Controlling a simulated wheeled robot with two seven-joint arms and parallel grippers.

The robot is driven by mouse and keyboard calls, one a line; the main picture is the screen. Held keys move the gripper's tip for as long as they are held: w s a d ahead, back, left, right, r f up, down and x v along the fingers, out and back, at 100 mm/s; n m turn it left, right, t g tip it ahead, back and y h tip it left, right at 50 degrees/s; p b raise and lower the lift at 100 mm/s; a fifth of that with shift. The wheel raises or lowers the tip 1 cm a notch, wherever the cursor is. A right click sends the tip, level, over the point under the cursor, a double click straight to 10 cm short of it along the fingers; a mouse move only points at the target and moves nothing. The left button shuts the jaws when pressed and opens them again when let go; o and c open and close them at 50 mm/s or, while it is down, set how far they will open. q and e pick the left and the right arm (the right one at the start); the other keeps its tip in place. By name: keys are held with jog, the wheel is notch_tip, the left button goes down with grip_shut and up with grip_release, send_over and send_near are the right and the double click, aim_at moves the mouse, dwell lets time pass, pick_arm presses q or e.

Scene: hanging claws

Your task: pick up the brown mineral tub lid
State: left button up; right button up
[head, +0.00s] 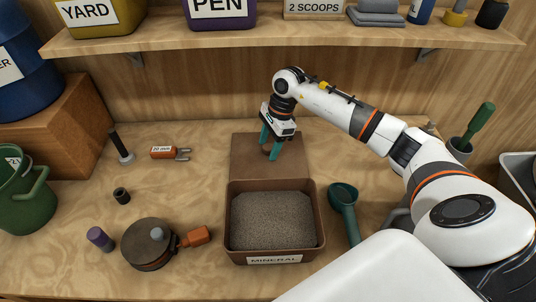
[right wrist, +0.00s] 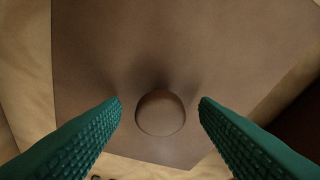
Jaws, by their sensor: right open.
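The brown mineral tub lid (head: 250,163) lies on the wooden bench behind the tub in the head view. In the right wrist view the lid (right wrist: 180,45) fills most of the picture, with its round brown knob (right wrist: 160,112) near the bottom middle. My right gripper (head: 270,154) is over the lid, and its green fingers are open. In the right wrist view the fingers (right wrist: 160,104) stand on either side of the knob, with a gap at each side. The mineral tub (head: 273,260) holds grey grains in front of the lid. My left gripper is not in view.
A green scoop (head: 343,207) lies right of the tub. A round brown disc (head: 149,243) with an orange-handled tool (head: 196,237) is at left. A shelf (head: 290,43) with labelled tubs runs above the bench. A green can (head: 28,190) stands far left.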

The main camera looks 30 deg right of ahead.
jog(key=c, duration=1)
jog(key=shift+c, duration=0.2)
jog(key=shift+r, duration=0.2)
